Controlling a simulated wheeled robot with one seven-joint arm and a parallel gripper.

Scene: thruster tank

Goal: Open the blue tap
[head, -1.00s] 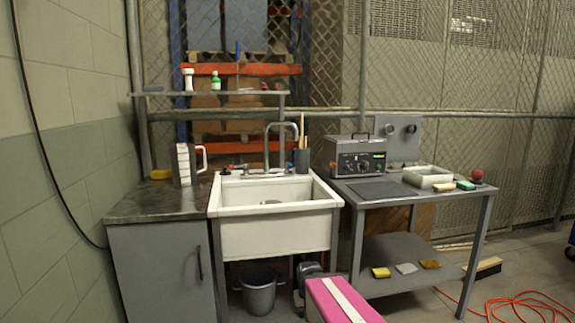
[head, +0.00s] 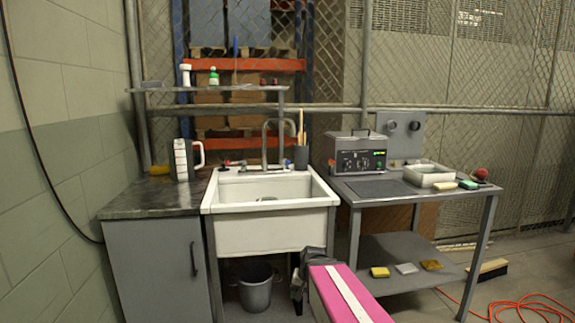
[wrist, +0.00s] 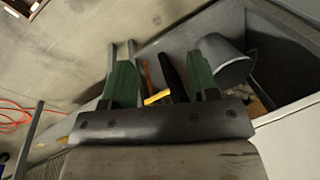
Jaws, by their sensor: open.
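The sink tap (head: 265,145) is a grey arched spout at the back of the white sink (head: 268,232). A small red handle (head: 226,164) is on its left. The blue tap handle (head: 286,163) is on its right, small and partly unclear against the dark cup behind. My gripper (wrist: 163,78) is open in the wrist view, with two green fingers apart and nothing held between them. It points down towards the floor area below the sink, well away from the blue tap. The wrist view does not show the tap.
A dark cup with brushes (head: 301,155) stands close to the blue handle. A grey bucket (head: 255,287) is under the sink and in the wrist view (wrist: 226,62). A metal table (head: 410,198) stands right.

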